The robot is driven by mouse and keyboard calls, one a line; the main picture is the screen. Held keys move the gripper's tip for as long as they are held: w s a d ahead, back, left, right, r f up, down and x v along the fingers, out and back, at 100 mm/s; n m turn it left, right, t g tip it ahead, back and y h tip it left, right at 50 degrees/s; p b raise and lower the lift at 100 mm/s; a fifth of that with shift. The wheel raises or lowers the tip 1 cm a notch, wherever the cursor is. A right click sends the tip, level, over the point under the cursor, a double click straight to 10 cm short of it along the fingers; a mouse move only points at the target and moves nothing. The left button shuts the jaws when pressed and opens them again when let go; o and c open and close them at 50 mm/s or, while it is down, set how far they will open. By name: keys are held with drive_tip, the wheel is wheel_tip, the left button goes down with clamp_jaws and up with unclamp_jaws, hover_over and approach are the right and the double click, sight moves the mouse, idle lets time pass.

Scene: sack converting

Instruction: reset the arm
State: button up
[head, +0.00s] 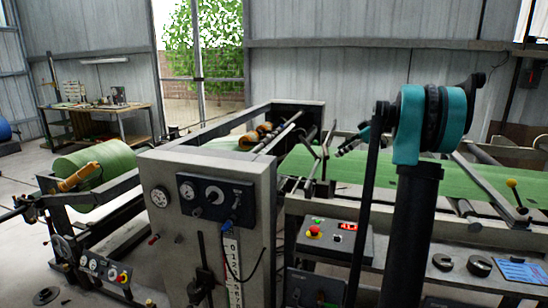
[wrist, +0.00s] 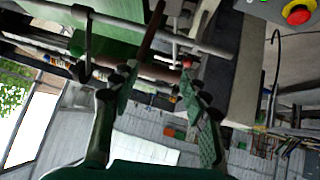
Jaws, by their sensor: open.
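My arm (head: 420,115), teal and black, rises at the right of the head view in front of the converting machine. My gripper (wrist: 157,92) shows in the wrist view with its two green-padded fingers spread apart. Nothing is between the fingers.
The grey machine cabinet (head: 200,240) with dials stands in front. Green sheet (head: 350,168) runs across the machine bed on the right. A green roll (head: 95,160) sits at the left. A red stop button (head: 314,230) is on the front panel. A workbench (head: 100,105) stands behind.

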drive_tip(key=s+a+f+m+g+h, duration=0.1)
drive_tip(key=s+a+f+m+h, duration=0.2)
drive_tip(key=s+f, duration=0.5)
drive_tip(key=s+a+f+m+h, duration=0.1)
drive_tip(key=s+a+f+m, duration=0.4)
drive_tip(key=s, duration=0.6)
drive_tip(key=s+f+m+h, duration=0.2)
drive_tip(key=s+f, duration=0.5)
drive_tip(key=s, duration=0.5)
drive_tip(key=s+f+m+h, duration=0.2)
drive_tip(key=s+f, duration=0.6)
drive_tip(key=s, duration=0.4)
drive_tip(key=shift+s+a+m, duration=0.15)
drive_tip(key=shift+a+m, duration=0.15)
drive_tip(key=shift+m, duration=0.6)
drive_tip(key=shift+r, duration=0.1)
